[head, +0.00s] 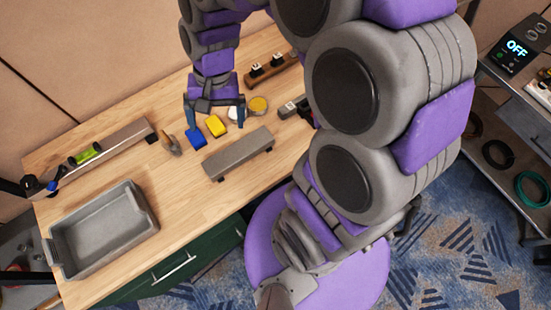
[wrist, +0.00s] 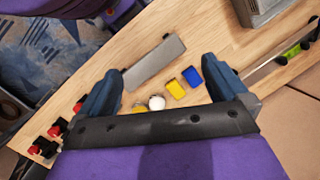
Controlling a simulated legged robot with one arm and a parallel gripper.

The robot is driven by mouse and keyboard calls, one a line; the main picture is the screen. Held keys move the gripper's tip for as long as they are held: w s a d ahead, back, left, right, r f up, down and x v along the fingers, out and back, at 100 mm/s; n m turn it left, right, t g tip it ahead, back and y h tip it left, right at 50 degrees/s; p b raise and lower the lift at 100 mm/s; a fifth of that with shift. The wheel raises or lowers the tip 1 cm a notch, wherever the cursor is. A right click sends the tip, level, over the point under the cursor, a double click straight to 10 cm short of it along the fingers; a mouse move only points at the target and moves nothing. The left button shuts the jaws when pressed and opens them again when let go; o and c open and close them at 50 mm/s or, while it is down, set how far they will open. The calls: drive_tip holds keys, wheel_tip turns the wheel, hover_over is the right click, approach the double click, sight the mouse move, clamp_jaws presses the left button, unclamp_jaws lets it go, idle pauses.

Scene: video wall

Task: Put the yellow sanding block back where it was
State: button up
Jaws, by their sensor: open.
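The yellow sanding block (head: 216,126) lies on the wooden workbench, just right of a blue block (head: 196,138). In the wrist view the yellow block (wrist: 175,88) shows between my fingers, with the blue block (wrist: 192,76) to its right. My gripper (head: 214,112) is open and empty above the bench, its fingers spread wide over the blocks. In the wrist view my gripper's two fingers (wrist: 165,88) frame the blocks from either side. No contact with the yellow block shows.
A grey raised bar (head: 240,153) lies in front of the blocks. A round yellow-topped tin (head: 258,105) and a white ball-like thing (wrist: 156,103) are close by. A grey tray (head: 100,235) stands at the left front, and a long rail (head: 110,143) behind it. Bare wood lies between tray and bar.

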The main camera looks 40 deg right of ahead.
drive_tip(key=s+d+r+n+h, duration=0.1)
drive_tip(key=s+n, duration=0.1)
drive_tip(key=s, duration=0.7)
drive_tip(key=s+d+r+n+h, duration=0.1)
drive_tip(key=s+d+r+n, duration=0.1)
drive_tip(key=s, duration=0.6)
drive_tip(key=shift+s+d+n+h, duration=0.3)
drive_tip(key=shift+s+n, duration=0.05)
drive_tip(key=shift+n, duration=0.25)
drive_tip(key=shift+f+b, duration=0.65)
drive_tip(key=shift+b, duration=0.05)
